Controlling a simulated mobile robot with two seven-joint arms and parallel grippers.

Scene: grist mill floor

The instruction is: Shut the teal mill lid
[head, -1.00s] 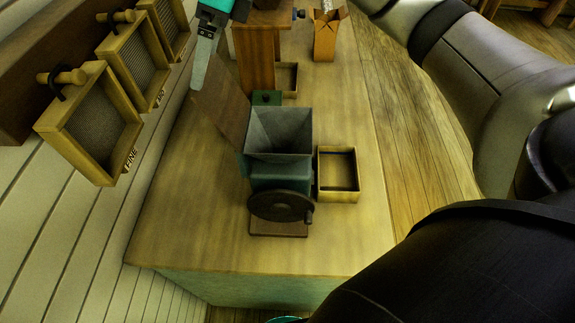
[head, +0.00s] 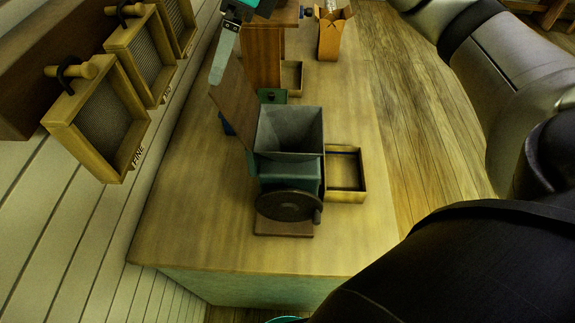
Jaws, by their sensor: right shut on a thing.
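The mill (head: 290,172) stands on the bench with a square grey open-topped hopper (head: 290,130) and a dark handwheel (head: 290,205) in front. Its lid, a brown panel (head: 237,108), stands open and steeply tilted at the hopper's left side. The hopper's mouth is uncovered. My right gripper (head: 218,68) is at the lid's upper left edge, with one pale finger plainly seen against it; it is shut on the lid. The other finger is hidden or hard to make out. My left gripper is not in view.
An open wooden drawer box (head: 346,196) sits right of the mill. Behind are a wooden cabinet (head: 263,58), a small tray (head: 292,78) and an orange-brown box (head: 332,40). Framed sieves (head: 98,120) hang on the left wall. The bench front is clear.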

